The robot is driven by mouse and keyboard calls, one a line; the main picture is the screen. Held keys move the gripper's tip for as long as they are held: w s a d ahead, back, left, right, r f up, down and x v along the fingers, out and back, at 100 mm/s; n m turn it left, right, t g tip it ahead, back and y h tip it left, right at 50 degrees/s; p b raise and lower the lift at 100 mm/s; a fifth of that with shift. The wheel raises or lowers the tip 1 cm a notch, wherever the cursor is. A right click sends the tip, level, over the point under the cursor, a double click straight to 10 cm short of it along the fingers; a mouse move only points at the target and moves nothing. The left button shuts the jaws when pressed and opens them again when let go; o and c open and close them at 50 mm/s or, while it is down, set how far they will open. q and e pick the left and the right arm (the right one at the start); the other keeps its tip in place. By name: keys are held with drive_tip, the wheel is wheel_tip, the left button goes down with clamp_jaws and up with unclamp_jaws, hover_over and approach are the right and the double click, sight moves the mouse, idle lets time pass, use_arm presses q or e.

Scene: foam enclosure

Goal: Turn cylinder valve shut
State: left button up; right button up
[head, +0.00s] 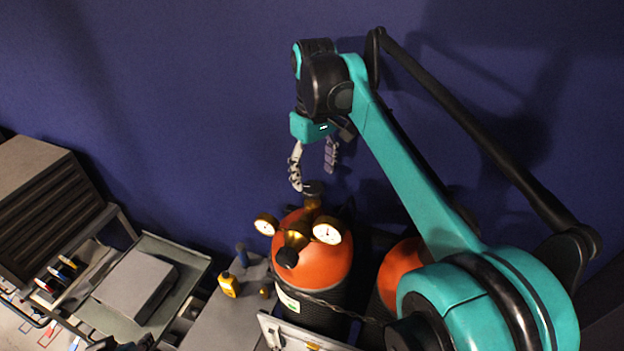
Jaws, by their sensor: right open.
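A gas cylinder with an orange shoulder (322,262) and dark body stands at the centre of the head view. On top is its dark valve knob (313,188), with a brass regulator (295,238) and two round white-faced gauges below it. My right gripper (313,178) hangs just above the knob with its two grey segmented fingers spread apart and nothing between them. The left fingertip comes down beside the knob's left edge; I cannot tell whether it touches. My left gripper does not show.
A second orange-topped cylinder (398,268) stands to the right, partly behind my right arm. A grey cart (190,262) and a slatted grey cabinet (40,200) are further left. A blue wall (180,110) rises behind.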

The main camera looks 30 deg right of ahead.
sight(312, 187)
drive_tip(key=f, duration=0.2)
drive_tip(key=w+f, duration=0.1)
drive_tip(key=shift+f, duration=0.4)
drive_tip(key=shift+s, duration=0.3)
drive_tip(key=shift+w, duration=0.1)
drive_tip(key=c, duration=1.2)
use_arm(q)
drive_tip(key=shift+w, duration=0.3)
use_arm(e)
drive_tip(key=shift+o, duration=0.2)
